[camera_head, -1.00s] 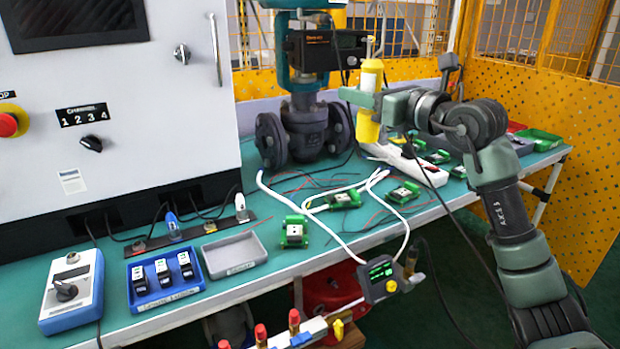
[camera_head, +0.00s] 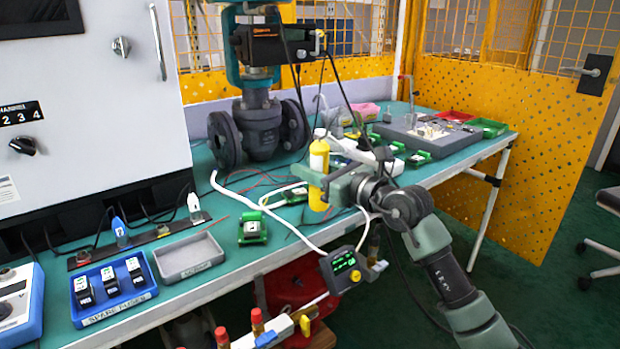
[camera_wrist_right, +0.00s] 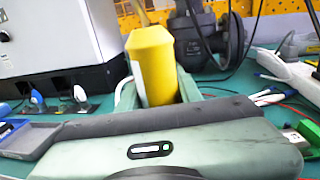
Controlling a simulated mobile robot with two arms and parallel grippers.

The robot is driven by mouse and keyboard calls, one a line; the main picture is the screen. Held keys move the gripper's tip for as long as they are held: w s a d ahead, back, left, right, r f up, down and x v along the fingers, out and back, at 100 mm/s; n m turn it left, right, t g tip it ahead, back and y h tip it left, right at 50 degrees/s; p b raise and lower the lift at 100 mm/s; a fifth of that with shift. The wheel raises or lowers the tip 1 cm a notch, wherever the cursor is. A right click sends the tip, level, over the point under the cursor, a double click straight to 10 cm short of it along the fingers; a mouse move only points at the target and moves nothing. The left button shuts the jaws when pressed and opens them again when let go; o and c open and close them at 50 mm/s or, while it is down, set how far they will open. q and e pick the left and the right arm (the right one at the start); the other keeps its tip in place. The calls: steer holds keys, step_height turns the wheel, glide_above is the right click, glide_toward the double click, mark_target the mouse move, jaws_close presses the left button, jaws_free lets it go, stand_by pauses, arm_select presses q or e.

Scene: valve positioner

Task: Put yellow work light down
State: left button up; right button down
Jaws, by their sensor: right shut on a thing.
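The yellow work light (camera_head: 319,158) is upright, with a pale upper end and a yellow body. My right gripper (camera_head: 320,180) is shut around its body, above the bench's front part and to the right of the valve. Its lower end shows near the white cable; I cannot tell whether it touches the bench. In the right wrist view the yellow work light (camera_wrist_right: 152,65) rises beyond the green gripper body, which hides its lower part. My left gripper is not in view.
The green bench (camera_head: 215,285) holds a grey tray (camera_head: 190,257), a blue fuse tray (camera_head: 113,290), a green terminal block (camera_head: 252,228) and loose wires. The valve (camera_head: 258,130) stands behind. A display unit (camera_head: 344,266) is at the front edge. A white power strip (camera_head: 365,155) lies beyond the light.

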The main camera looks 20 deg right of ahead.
steer(key=shift+f, duration=0.85)
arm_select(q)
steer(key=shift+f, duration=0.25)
arm_select(e)
steer(key=shift+r, duration=0.1)
steer(key=c, duration=0.9)
jaws_free()
steer(key=shift+c, duration=0.2)
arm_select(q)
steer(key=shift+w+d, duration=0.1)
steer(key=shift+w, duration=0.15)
